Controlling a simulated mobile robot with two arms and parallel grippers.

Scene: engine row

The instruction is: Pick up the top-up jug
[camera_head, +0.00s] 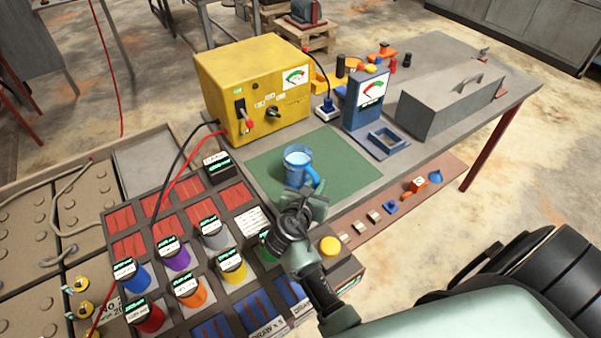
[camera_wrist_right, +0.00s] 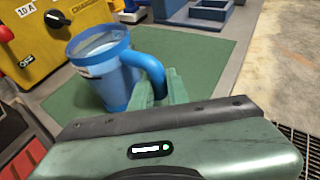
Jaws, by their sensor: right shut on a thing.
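The top-up jug (camera_head: 298,164) is a light blue jug with a darker blue handle. It stands upright on the green mat (camera_head: 345,155) on the grey bench. It also shows in the right wrist view (camera_wrist_right: 100,70), with its handle (camera_wrist_right: 150,72) toward my fingers. My right gripper (camera_head: 312,192) is at the near side of the jug, its fingers (camera_wrist_right: 162,95) shut on the handle. The jug's base appears to rest on the mat. My left gripper is not in view.
A yellow charger (camera_head: 255,85) stands behind the jug, with red and black cables running left. A blue meter (camera_head: 366,100), a small blue tray (camera_head: 387,141) and a grey toolbox (camera_head: 450,98) stand to the right. Coloured cylinders in a rack (camera_head: 190,250) fill the near left.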

